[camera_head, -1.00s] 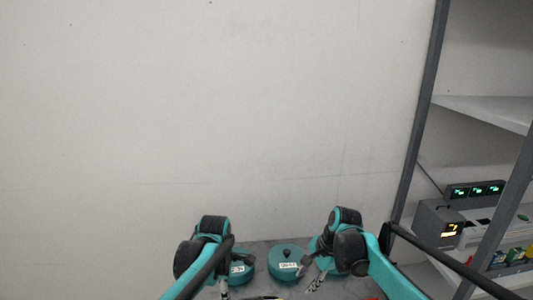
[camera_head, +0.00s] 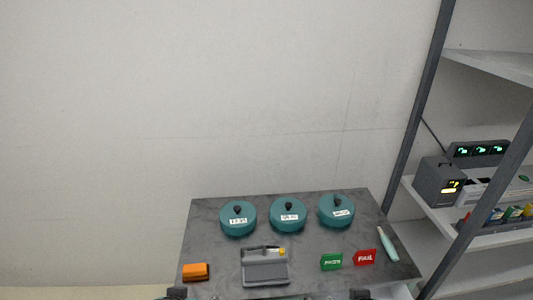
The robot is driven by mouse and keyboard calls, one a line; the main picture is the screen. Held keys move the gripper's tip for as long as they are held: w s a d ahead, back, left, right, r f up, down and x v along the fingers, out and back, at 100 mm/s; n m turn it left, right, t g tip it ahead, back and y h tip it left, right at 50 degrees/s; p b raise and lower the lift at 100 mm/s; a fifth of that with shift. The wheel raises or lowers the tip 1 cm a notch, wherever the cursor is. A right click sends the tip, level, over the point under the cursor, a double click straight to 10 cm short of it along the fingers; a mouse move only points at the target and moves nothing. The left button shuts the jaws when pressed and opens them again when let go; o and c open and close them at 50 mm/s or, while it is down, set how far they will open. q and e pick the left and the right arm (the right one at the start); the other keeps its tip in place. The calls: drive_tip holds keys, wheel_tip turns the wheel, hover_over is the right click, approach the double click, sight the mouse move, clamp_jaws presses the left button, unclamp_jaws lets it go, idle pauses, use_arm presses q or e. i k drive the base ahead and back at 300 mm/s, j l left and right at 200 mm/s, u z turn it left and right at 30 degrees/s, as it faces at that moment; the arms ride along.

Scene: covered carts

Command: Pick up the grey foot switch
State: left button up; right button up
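I cannot clearly make out a foot switch. A grey boxy item (camera_head: 265,272) with a dark bar and a small yellow part at its top lies on the dark grey table top near the front; I cannot tell whether it is the switch. Three round teal covers with black knobs and white labels stand in a row behind it: left (camera_head: 238,225), middle (camera_head: 288,221) and right (camera_head: 336,216). What is under them is hidden. Neither gripper shows; only dark parts, seemingly of my arms, show at the bottom edge.
On the table (camera_head: 215,252) lie an orange block (camera_head: 195,271), a green PASS sign (camera_head: 331,261), a red FAIL sign (camera_head: 365,257) and a pale teal stick-like tool (camera_head: 388,243). A metal shelf rack (camera_head: 412,130) stands at the right. A plain wall is behind.

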sight(250, 257)
drive_tip(key=i+z, duration=0.15)
drive_tip(key=z, duration=0.25)
drive_tip(key=i+l+z, duration=0.1)
drive_tip(key=z, duration=0.25)
drive_tip(key=i+z, duration=0.15)
drive_tip(key=z, duration=0.25)
